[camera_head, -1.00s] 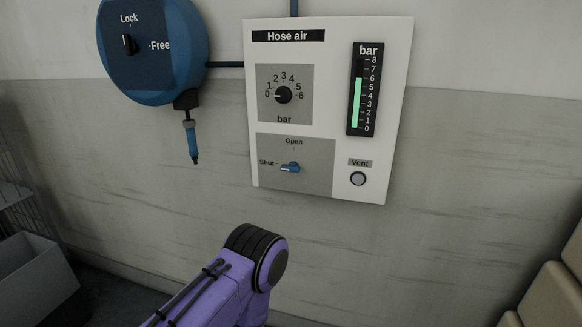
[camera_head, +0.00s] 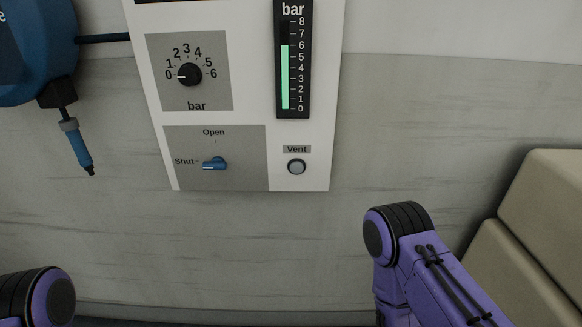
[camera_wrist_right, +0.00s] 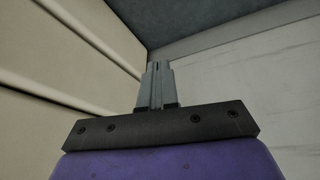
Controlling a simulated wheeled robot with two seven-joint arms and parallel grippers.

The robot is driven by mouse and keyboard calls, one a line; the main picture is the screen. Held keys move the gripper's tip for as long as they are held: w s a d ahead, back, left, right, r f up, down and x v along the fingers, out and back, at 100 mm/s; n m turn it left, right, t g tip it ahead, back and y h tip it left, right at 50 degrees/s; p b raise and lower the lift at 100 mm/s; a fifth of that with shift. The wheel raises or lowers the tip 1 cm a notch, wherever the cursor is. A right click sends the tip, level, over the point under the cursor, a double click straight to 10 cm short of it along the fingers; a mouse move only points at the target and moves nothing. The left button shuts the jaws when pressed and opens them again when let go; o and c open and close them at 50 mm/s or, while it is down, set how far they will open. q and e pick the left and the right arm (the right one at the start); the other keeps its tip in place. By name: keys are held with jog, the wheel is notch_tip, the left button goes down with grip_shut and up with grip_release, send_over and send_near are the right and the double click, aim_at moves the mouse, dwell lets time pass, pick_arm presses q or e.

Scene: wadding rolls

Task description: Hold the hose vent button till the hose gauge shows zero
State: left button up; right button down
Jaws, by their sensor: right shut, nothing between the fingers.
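The grey round vent button (camera_head: 296,167) is on the white hose air panel (camera_head: 322,150), under the label Vent. The hose gauge (camera_head: 292,60) above it has a green bar reaching about 6 on its bar scale. The blue valve lever (camera_head: 215,163) points to Shut. The regulator knob (camera_head: 190,74) points to 0. In the right wrist view my right gripper (camera_wrist_right: 158,68) is shut and empty, away from the panel. In the head view my right arm shows at lower right, below the button, and my left arm at lower left; neither gripper is visible there.
A blue hose reel (camera_head: 30,50) with a hanging blue hose end (camera_head: 76,147) is on the wall to the left. Beige padded blocks (camera_head: 545,215) stand at the right. The wall below the panel is clear.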

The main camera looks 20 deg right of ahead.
aim_at(297, 168)
jog(key=w+a+r+n+t+y+p, duration=0.15)
jog(key=w+a+r+n+t, duration=0.25)
jog(key=w+r, duration=0.5)
jog(key=w+a+r+n+t+y, duration=0.3)
jog(key=w+a+r+n+t, duration=0.15)
jog(key=w, duration=0.85)
jog(key=w+a+r+n+t+y, duration=0.2)
jog(key=w+r+n+y, duration=0.1)
jog(key=r, duration=0.5)
jog(key=w+a+r+n+t+y+p, duration=0.1)
jog(key=w+a+r+n+t+y, duration=0.1)
jog(key=r, duration=0.7)
jog(key=w+a+r+n+t+y, duration=0.2)
jog(key=w+r+n+t+y, duration=0.1)
jog(key=r, duration=0.6)
jog(key=shift+w+n+y, duration=0.45)
jog(key=shift+w+n, duration=0.1)
jog(key=shift+n, duration=0.1)
jog(key=shift+w+d+p, duration=0.4)
jog(key=shift+w, duration=1)
jog(key=shift+w+d+p, duration=0.35)
jog(key=shift+w+d, duration=0.05)
jog(key=shift+w, duration=1.05)
jog(key=shift+w+d+p, duration=0.4)
jog(key=shift+w, duration=1)
